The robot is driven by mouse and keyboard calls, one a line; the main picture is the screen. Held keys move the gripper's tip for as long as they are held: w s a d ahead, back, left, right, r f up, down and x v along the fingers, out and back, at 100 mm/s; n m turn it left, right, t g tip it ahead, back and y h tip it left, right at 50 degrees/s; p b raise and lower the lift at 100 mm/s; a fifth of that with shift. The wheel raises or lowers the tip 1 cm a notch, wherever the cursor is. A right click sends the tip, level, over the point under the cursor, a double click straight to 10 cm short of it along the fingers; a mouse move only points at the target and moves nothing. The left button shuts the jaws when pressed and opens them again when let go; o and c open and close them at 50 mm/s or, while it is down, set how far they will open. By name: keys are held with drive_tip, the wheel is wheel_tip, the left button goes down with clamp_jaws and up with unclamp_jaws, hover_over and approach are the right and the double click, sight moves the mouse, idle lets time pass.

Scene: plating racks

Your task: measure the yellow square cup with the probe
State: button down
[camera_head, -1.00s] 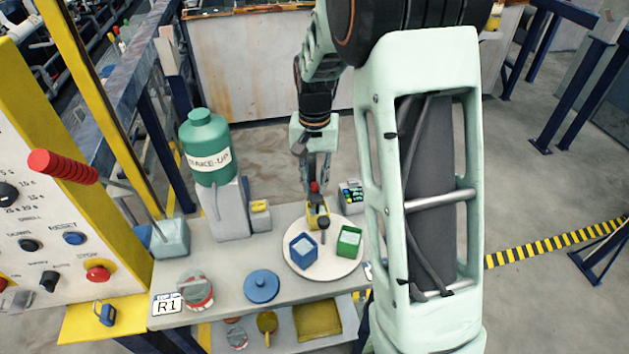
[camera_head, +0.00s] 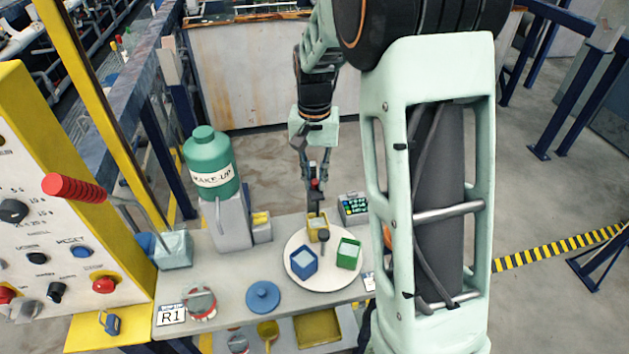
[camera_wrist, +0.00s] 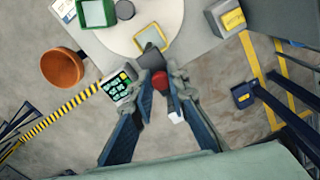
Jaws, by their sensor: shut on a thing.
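The yellow square cup (camera_head: 318,229) stands on the round white plate (camera_head: 327,283), at its back edge. It also shows in the wrist view (camera_wrist: 150,38), with a pale inside. My gripper (camera_head: 317,185) is above the cup, with its fingers pointing down. It is shut on the probe (camera_head: 316,197), a dark piece with a red ball. In the wrist view the red ball (camera_wrist: 160,80) sits between the fingertips, and the dark end reaches over the cup's near edge. I cannot tell whether the tip is inside the cup.
A blue square cup (camera_head: 303,262) and a green one (camera_head: 348,254) share the plate, with a dark-knobbed post (camera_head: 324,237) between them. A blue lid (camera_head: 263,297) lies on the bench. A green make-up bottle (camera_head: 211,165) stands left. An orange-brown bowl (camera_wrist: 62,68) shows in the wrist view.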

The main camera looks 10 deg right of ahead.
drive_tip(key=shift+w+r, duration=0.1)
drive_tip(key=shift+r, duration=0.1)
drive_tip(key=c, duration=1.9)
unclamp_jaws()
drive_tip(key=shift+c, duration=0.2)
drive_tip(key=shift+o, duration=0.5)
wheel_tip(320, 180, up, 12)
drive_tip(key=shift+f, duration=0.1)
